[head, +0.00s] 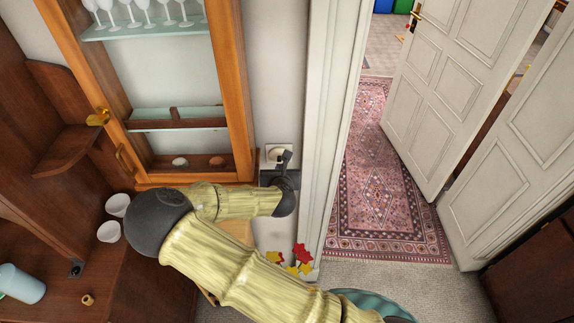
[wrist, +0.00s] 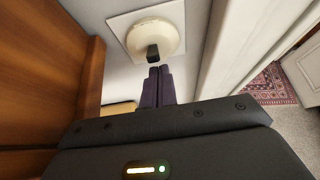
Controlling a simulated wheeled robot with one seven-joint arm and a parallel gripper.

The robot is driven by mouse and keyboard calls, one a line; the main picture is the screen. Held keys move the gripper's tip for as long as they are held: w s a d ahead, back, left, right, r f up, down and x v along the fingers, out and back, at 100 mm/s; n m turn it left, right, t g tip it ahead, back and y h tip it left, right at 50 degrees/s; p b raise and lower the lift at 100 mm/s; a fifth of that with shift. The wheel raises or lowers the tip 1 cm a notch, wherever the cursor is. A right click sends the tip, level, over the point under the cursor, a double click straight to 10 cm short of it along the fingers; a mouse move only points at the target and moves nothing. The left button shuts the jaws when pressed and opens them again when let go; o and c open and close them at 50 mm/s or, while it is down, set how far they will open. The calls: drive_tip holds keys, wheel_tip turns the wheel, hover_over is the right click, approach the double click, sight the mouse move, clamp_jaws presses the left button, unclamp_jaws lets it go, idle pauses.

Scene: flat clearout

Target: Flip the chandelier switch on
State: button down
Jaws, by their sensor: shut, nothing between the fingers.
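The chandelier switch is a cream round switch on a white square plate (wrist: 147,34), fixed to the wall between the cabinet and the door frame. Its dark toggle (wrist: 153,52) sticks out from the round base. In the head view the switch plate (head: 271,157) is partly covered by my gripper (head: 284,157). In the wrist view my gripper (wrist: 158,72) is shut and empty, with its fingertips just below the toggle. I cannot tell whether they touch it. Which position the toggle is in is not clear.
A wooden glass cabinet (head: 239,75) stands close on the left, and the white door frame (head: 322,130) close on the right. An open white door (head: 450,95) and a red patterned rug (head: 385,180) lie beyond. Red and yellow pieces (head: 301,254) lie below my arm.

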drive_tip(key=shift+r, duration=0.1)
drive_tip(key=shift+w+r+p, duration=0.15)
drive_tip(key=shift+r+p, duration=0.55)
drive_tip(key=shift+r, duration=0.05)
drive_tip(key=shift+r, duration=0.1)
wheel_tip(320, 180, down, 5)
drive_tip(key=s+b, duration=0.1)
drive_tip(key=b, duration=0.2)
drive_tip(key=w+r+b+v, duration=0.1)
drive_tip(key=r+b+v, duration=0.1)
drive_tip(key=v, duration=0.8)
drive_tip(key=shift+s, duration=0.35)
